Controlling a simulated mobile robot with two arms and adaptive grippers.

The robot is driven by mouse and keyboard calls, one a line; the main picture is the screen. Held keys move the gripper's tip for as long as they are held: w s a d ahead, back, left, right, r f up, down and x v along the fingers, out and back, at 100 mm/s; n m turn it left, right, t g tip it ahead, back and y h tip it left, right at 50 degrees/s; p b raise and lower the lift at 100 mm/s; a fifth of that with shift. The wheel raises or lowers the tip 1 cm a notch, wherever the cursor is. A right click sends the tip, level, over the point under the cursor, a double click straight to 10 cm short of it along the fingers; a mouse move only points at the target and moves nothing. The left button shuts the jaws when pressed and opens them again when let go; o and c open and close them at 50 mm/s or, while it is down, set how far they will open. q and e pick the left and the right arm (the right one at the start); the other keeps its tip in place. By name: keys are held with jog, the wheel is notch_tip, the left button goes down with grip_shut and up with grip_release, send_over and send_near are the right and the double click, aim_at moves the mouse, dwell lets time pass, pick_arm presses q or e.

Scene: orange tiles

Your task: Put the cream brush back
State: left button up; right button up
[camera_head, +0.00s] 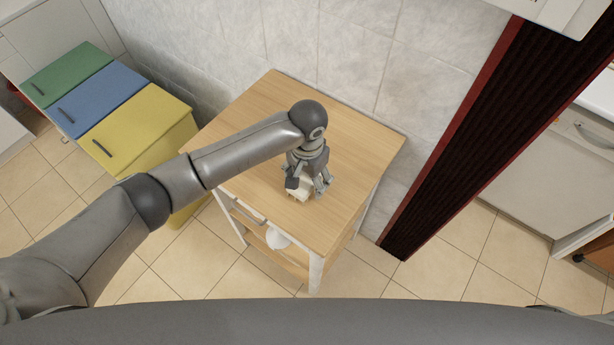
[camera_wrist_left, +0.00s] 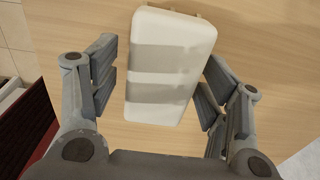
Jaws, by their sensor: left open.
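The cream brush (camera_wrist_left: 170,65) lies on the wooden top of a small table (camera_head: 265,110). In the left wrist view it is a pale rounded block, with small tips showing at its far edge. My left gripper (camera_wrist_left: 160,92) is open, with its fingers on either side of the brush and a gap showing on both sides. In the head view my left gripper (camera_head: 308,188) points down over the table top, and the brush (camera_head: 299,190) is partly hidden under it. My right gripper is not in view.
Green (camera_head: 68,72), blue (camera_head: 100,100) and yellow (camera_head: 140,128) bins stand left of the table. A dark red-edged panel (camera_head: 460,140) stands to its right. A white bowl-like item (camera_head: 277,239) sits on the lower shelf. The table top around the gripper is clear.

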aim_at(308, 178)
pick_arm(q)
notch_tip(308, 178, up, 12)
jog(key=b, duration=0.1)
jog(key=shift+s, duration=0.15)
jog(key=shift+f, duration=0.2)
dwell(0.4)
